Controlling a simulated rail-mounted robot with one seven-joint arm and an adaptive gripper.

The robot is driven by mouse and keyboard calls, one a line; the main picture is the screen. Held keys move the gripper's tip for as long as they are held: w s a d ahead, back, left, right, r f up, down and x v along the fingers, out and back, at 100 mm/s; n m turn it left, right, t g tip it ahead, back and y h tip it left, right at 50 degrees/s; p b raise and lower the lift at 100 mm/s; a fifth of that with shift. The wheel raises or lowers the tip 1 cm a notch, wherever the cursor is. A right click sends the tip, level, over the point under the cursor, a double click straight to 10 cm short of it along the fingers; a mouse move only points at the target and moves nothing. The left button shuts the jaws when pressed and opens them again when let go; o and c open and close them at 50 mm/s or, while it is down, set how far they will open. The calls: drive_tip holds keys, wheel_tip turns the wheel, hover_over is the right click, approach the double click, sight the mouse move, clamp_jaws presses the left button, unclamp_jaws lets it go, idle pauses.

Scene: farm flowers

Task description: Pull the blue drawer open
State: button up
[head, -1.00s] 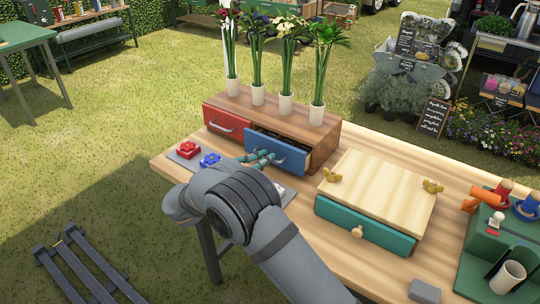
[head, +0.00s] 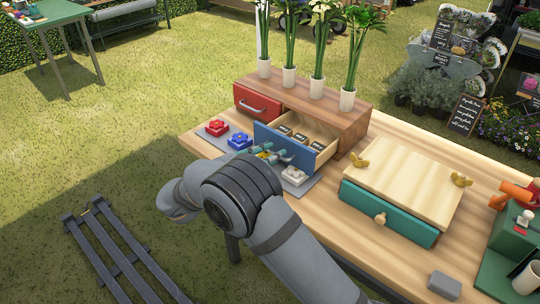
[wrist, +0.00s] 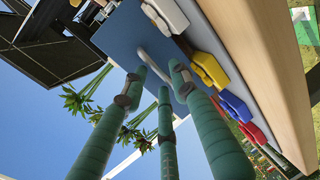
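The blue drawer (head: 290,147) is pulled well out of the wooden drawer unit (head: 345,130) in the head view. Several dark labelled compartments show inside it. In the wrist view its blue front (wrist: 125,35) fills the upper middle, with a pale bar handle (wrist: 155,48). My gripper (head: 272,152) is right at the drawer front. Its green fingers (wrist: 160,75) converge around the lower end of the handle in the wrist view. Whether they clamp the handle or only sit around it is unclear. My arm hides part of the front in the head view.
A closed red drawer (head: 257,104) is left of the blue one, below white flower vases (head: 318,88). A pale box with a teal drawer (head: 388,212) stands to the right.

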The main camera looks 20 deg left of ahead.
drive_tip(key=shift+o, duration=0.2)
drive_tip(key=v, duration=1.2)
drive_tip(key=x, duration=1.1)
drive_tip(key=shift+w+d+f, duration=0.1)
drive_tip(key=shift+w+d, duration=0.1)
drive_tip(key=shift+w, duration=0.1)
drive_tip(key=shift+w+d, duration=0.1)
drive_tip(key=shift+w, duration=0.45)
drive_tip(key=shift+w+d, duration=0.2)
drive_tip(key=shift+w, duration=0.1)
drive_tip(key=shift+s+a, duration=0.1)
